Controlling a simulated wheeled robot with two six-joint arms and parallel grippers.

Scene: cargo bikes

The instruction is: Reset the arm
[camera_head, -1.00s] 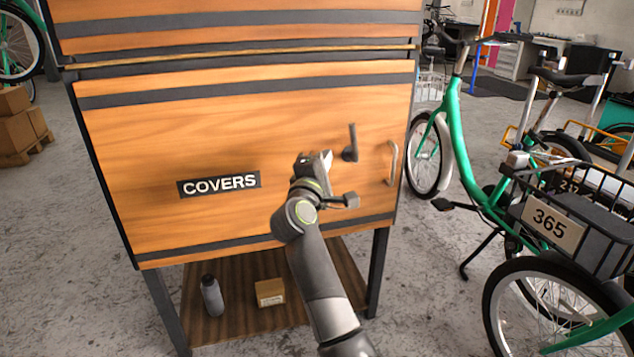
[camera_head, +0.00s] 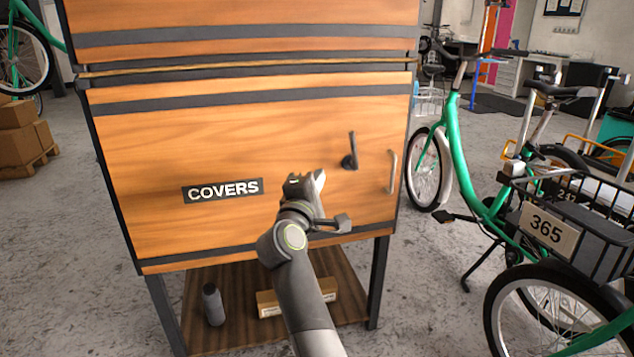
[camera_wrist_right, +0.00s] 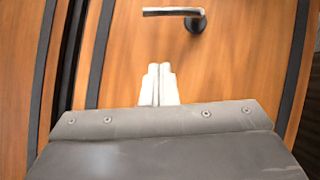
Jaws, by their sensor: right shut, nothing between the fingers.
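My right gripper (camera_head: 305,184) is in front of the wooden cabinet door marked COVERS (camera_head: 250,140), to the left of and below the dark lever handle (camera_head: 351,152). In the right wrist view the fingertips (camera_wrist_right: 159,84) are together and empty. The lever handle also shows there, at the top (camera_wrist_right: 195,22), apart from the fingers. The door looks closed. A pale upright pull handle (camera_head: 392,171) is at the door's right side. My left gripper does not show in any view.
A dark bottle (camera_head: 213,304) and a cardboard box (camera_head: 268,304) are on the cabinet's lower shelf (camera_head: 240,330). A green cargo bike with plate 365 (camera_head: 548,229) stands at the right. Brown boxes (camera_head: 18,140) are at the far left. Bare floor lies between cabinet and bike.

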